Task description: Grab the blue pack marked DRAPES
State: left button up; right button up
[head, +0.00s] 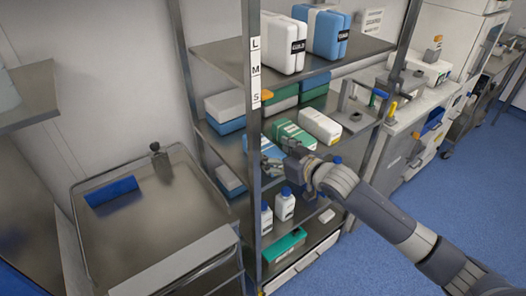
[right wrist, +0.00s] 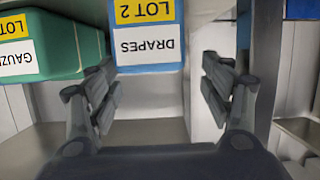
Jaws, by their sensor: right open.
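The blue pack marked DRAPES (right wrist: 150,48) shows in the right wrist view with a white label and a yellow LOT 2 label. In the head view a blue and white pack (head: 257,142), partly hidden by the rack post and my gripper, lies on the middle shelf. My right gripper (head: 272,158) is at the front of that shelf. In the right wrist view its open fingers (right wrist: 160,80) stand left and right of the DRAPES label, with nothing held. I cannot tell whether they touch the pack. My left gripper is not in view.
A green GAUZE pack (right wrist: 58,45) is close beside the drapes pack. A rack post (right wrist: 262,60) stands near the other finger. White bottles (head: 285,207) and a green box (head: 285,246) are below. A steel cart (head: 150,225) with a blue roll (head: 111,191) stands left.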

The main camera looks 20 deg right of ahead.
aim_at(266, 146)
jog(key=x, duration=0.1)
jog(key=p+x, duration=0.1)
jog(key=x, duration=0.2)
jog(key=shift+w+d+r, duration=0.1)
jog(key=shift+w+d, duration=0.1)
jog(key=shift+d, duration=0.15)
jog(key=shift+w+a, duration=0.15)
jog(key=shift+w, duration=0.1)
jog(key=shift+s, duration=0.1)
jog(key=c, duration=1.3)
